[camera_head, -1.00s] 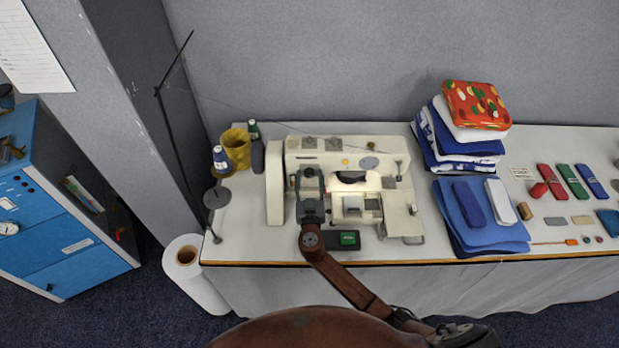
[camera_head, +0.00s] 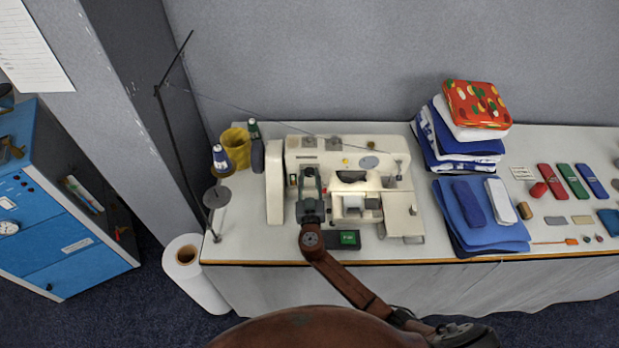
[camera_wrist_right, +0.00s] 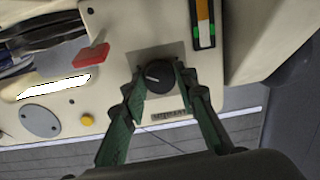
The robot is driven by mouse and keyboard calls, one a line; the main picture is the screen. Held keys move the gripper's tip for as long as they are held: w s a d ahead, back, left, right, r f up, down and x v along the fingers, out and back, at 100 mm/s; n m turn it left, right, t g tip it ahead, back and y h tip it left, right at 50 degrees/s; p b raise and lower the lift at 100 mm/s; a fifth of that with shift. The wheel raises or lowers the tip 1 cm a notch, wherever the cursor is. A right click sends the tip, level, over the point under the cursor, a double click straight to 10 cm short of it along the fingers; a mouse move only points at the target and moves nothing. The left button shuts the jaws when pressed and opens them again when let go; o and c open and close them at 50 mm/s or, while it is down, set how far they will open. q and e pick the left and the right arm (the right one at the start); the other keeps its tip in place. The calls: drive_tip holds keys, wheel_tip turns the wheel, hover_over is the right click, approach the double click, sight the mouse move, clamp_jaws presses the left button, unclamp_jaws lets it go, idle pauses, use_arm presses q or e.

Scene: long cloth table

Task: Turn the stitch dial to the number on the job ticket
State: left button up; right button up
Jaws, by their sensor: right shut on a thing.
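The cream sewing machine (camera_head: 345,150) stands on the table. In the right wrist view its black round stitch dial (camera_wrist_right: 159,77) has a white pointer mark. My right gripper (camera_wrist_right: 160,80) has its two green fingers on either side of the dial, shut on it. In the head view my right gripper (camera_head: 309,185) reaches over the left part of the machine and hides the dial. A label beside the dial is too small to read. A small dark unit with a green display (camera_head: 349,238) sits in front of the machine. I cannot tell which item is the job ticket. My left gripper is not in view.
Thread cones (camera_head: 221,160) and a thin thread stand rise left of the machine. Folded cloth stacks (camera_head: 480,215) lie to its right. In the wrist view a red lever (camera_wrist_right: 91,56) and a yellow button (camera_wrist_right: 87,120) are near the dial.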

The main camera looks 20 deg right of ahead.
drive_tip(key=n+b, duration=0.1)
drive_tip(key=n, duration=0.1)
drive_tip(key=shift+f+n+b, duration=0.15)
drive_tip(key=shift+n+b, duration=0.15)
drive_tip(key=shift+b, duration=0.1)
drive_tip(key=n+b, duration=0.1)
drive_tip(key=n, duration=0.1)
drive_tip(key=shift+n, duration=0.3)
drive_tip(key=n, duration=0.2)
drive_tip(key=shift+n, duration=2.3)
drive_tip(key=o, duration=1.1)
drive_tip(key=shift+o, duration=0.2)
